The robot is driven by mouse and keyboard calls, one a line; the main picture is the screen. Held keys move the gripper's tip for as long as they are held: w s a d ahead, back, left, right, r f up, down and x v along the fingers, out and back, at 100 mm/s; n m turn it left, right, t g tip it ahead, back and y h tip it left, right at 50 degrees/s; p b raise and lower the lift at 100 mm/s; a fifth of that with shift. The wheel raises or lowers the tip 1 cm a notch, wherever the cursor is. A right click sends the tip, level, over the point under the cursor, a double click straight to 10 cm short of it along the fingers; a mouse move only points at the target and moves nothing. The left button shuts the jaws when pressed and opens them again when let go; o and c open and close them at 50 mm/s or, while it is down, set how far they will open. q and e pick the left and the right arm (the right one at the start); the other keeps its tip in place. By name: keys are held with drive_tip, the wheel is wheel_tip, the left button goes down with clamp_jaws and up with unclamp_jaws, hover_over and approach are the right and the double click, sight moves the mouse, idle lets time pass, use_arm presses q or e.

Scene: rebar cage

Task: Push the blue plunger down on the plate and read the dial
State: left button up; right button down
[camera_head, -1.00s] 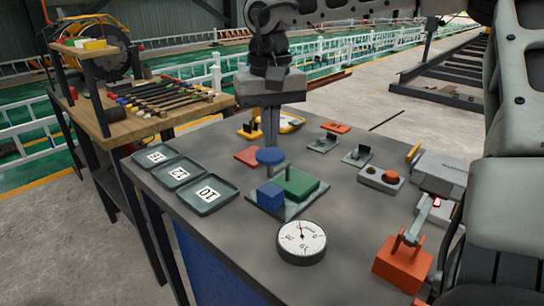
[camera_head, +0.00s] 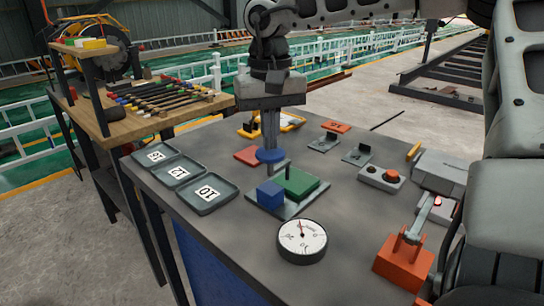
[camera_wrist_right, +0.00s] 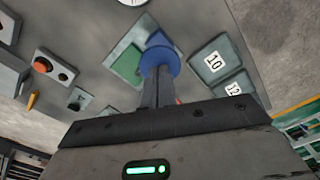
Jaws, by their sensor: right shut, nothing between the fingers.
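The blue plunger's round head (camera_head: 270,156) stands above a grey plate (camera_head: 288,212) that also carries a blue block (camera_head: 270,195) and a green block (camera_head: 298,184). My right gripper (camera_head: 271,147) points straight down, shut and empty, with its fingertips at the top of the plunger head. The right wrist view shows the plunger head (camera_wrist_right: 166,57) at the fingertips; whether they touch it is hard to tell. The white-faced dial (camera_head: 302,240) lies face up in front of the plate, its red needle near the top; its exact reading is too small to make out. My left gripper is not in view.
Three grey trays, numbered 10 (camera_head: 207,209), 12 (camera_head: 177,186) and one less legible (camera_head: 157,166), line the left edge. A button box (camera_head: 381,177) and an orange block with a lever (camera_head: 400,268) are at right.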

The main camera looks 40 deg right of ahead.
use_arm(q)
drive_tip(key=shift+b, duration=0.3)
use_arm(e)
drive_tip(key=shift+f, duration=0.55)
use_arm(q)
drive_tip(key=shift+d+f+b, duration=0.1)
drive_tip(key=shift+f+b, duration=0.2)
drive_tip(key=shift+b, duration=0.2)
use_arm(e)
drive_tip(key=shift+f, duration=0.8)
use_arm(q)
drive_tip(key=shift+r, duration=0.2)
use_arm(e)
drive_tip(key=shift+r, duration=0.2)
